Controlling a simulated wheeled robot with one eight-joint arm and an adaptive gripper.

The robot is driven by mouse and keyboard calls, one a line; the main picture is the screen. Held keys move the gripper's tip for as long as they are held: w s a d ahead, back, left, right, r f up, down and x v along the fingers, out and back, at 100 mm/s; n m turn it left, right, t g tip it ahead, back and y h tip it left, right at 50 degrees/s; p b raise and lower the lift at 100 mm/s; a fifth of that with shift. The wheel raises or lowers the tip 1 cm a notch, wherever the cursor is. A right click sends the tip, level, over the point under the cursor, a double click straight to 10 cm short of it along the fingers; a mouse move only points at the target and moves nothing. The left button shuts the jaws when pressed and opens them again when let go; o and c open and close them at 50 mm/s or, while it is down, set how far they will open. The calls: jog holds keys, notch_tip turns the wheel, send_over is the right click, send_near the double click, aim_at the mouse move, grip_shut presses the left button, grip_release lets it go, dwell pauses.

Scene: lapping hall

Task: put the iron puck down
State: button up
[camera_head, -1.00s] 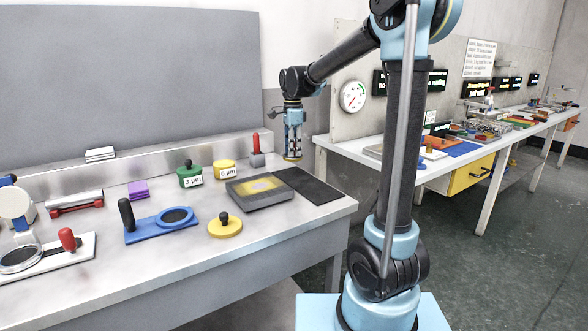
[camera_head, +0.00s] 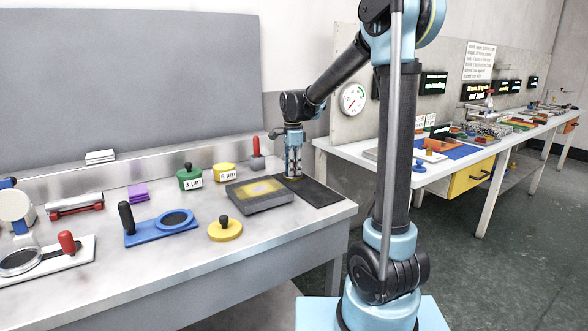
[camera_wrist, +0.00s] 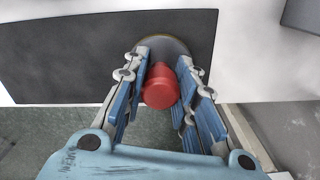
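The iron puck is a grey-brown disc (camera_wrist: 178,46) with a red knob (camera_wrist: 160,88), seen in the wrist view. My gripper (camera_wrist: 163,75) has its blue-padded fingers on both sides of the knob and is shut on it. In the head view my gripper (camera_head: 293,172) points straight down at the black mat (camera_head: 322,194), with the puck's edge at its tip. In the wrist view the disc overlaps one end of the dark mat (camera_wrist: 90,50). I cannot tell whether its underside touches the mat.
A grey plate with a yellow top (camera_head: 262,203) lies left of the mat. A red-handled block (camera_head: 257,161) stands behind. The bench edge is near the mat's right.

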jog(key=o, duration=0.4)
notch_tip(320, 180, up, 12)
jog(key=shift+r, duration=0.1)
dwell(0.6)
